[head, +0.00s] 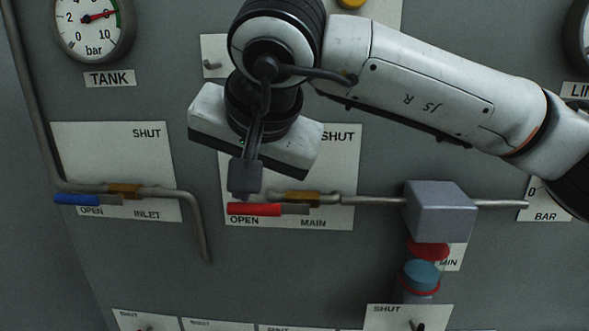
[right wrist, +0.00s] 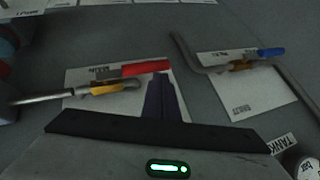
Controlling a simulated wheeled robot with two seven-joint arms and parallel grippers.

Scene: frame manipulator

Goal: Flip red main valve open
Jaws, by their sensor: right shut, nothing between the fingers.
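The red main valve handle (head: 254,209) lies level along the pipe, pointing left from its brass body (head: 296,198), beside the OPEN label on its white plate. In the right wrist view the red handle (right wrist: 146,69) shows just past my fingertips. My right gripper (head: 245,192) is shut and empty, its fingertips just above the left part of the handle. I cannot tell whether they touch it. In the right wrist view my right gripper's fingers (right wrist: 160,80) are together, their tip near the handle's end. My left gripper is not in view.
The blue inlet valve handle (head: 76,199) lies level to the left, by its own OPEN label. A grey box (head: 440,211) sits on the pipe at right, with a blue knob (head: 421,274) below. The tank gauge (head: 91,22) is at upper left. Bare panel lies below the main valve.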

